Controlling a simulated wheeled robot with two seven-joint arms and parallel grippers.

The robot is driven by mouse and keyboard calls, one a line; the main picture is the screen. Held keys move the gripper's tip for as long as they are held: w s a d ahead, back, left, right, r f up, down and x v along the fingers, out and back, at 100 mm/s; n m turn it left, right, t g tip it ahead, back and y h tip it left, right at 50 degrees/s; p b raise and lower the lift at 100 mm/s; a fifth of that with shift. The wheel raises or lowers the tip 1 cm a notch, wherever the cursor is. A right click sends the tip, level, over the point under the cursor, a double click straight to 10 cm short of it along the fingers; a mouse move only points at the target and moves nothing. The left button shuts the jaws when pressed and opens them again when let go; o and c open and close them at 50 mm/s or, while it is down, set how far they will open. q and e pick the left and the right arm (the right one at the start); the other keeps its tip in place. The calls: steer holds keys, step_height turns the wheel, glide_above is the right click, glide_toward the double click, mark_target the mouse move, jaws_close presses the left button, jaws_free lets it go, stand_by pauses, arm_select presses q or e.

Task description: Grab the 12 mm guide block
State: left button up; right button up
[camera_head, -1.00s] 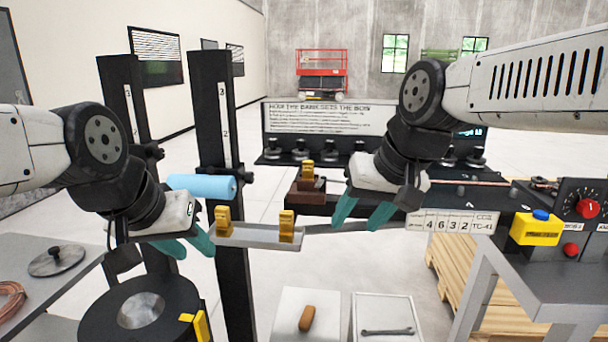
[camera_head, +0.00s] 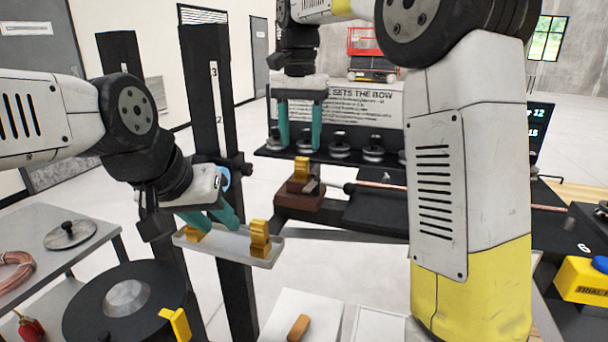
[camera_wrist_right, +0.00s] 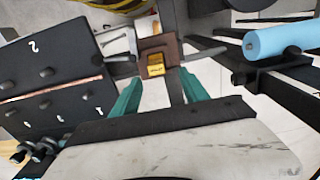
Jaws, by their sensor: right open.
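Three gold blocks show in the head view. One gold block (camera_head: 302,168) sits on a brown holder (camera_head: 300,202). A second (camera_head: 195,234) and a third (camera_head: 260,238) stand on a grey tray (camera_head: 232,243). I cannot read which is the 12 mm guide block. My right gripper (camera_head: 300,145) is open and empty, fingers down, above and apparently behind the holder's block. In the right wrist view this block (camera_wrist_right: 156,65) lies ahead between the spread fingers (camera_wrist_right: 160,82). My left gripper (camera_head: 221,225) is open by the tray's left end, its fingertips partly covering the second block.
A black post (camera_head: 205,100) stands behind the tray. A row of dark knobbed pieces (camera_head: 340,145) lies behind the holder. A copper tube (camera_head: 380,184) runs to its right. My right arm hides much of the right bench. A yellow box (camera_head: 585,280) is at far right.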

mark_target(302, 158)
steer(key=f, duration=0.5)
steer(key=shift+s+d+f, duration=0.15)
steer(key=shift+s+f, duration=0.2)
steer(key=shift+f, duration=0.05)
jaws_close()
